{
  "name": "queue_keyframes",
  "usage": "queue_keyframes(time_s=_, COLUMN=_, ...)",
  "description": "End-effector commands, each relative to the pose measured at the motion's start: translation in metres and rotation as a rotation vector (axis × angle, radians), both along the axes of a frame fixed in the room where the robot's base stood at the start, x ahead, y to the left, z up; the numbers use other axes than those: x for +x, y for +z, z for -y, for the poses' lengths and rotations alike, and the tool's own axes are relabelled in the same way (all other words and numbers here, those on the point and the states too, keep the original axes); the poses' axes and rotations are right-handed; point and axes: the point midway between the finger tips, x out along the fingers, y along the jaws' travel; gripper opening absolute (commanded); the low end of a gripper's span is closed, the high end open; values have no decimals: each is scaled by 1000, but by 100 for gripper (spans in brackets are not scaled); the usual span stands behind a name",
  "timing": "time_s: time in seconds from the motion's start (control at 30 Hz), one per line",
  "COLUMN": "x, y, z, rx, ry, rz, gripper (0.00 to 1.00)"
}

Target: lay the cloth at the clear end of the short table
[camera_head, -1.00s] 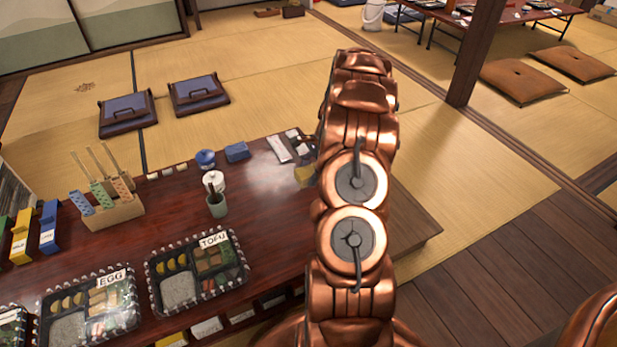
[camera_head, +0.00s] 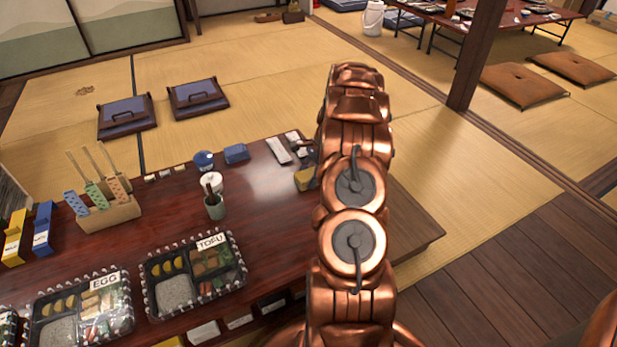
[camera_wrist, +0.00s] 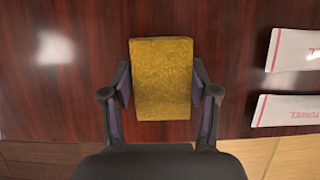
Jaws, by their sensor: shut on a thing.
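The cloth (camera_wrist: 161,80) is a folded yellow-ochre pad. In the wrist view it sits between the two fingers of my gripper (camera_wrist: 161,95), which are shut on its sides. In the head view the cloth (camera_head: 304,179) shows just left of my arm, over the far part of the dark red table (camera_head: 262,220). I cannot tell whether the cloth touches the table. Another low table (camera_head: 440,15) stands at the back right.
White wrapped towels (camera_wrist: 292,110) lie right of the cloth. A wooden post (camera_head: 478,55) stands right of my arm.

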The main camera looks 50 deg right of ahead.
Motion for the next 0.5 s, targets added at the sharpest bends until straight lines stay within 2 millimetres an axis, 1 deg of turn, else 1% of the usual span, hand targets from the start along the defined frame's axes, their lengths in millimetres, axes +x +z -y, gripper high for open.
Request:
queue_keyframes(time_s=0.1, x=0, y=-1, z=0, rx=1, ry=0, rz=-1, gripper=27)
queue_keyframes(time_s=0.13, x=0, y=-2, z=0, rx=1, ry=0, rz=-1, gripper=60)
queue_keyframes(time_s=0.37, x=0, y=-2, z=0, rx=0, ry=0, rz=-1, gripper=84)
queue_keyframes(time_s=0.5, x=0, y=-2, z=0, rx=0, ry=0, rz=-1, gripper=84)
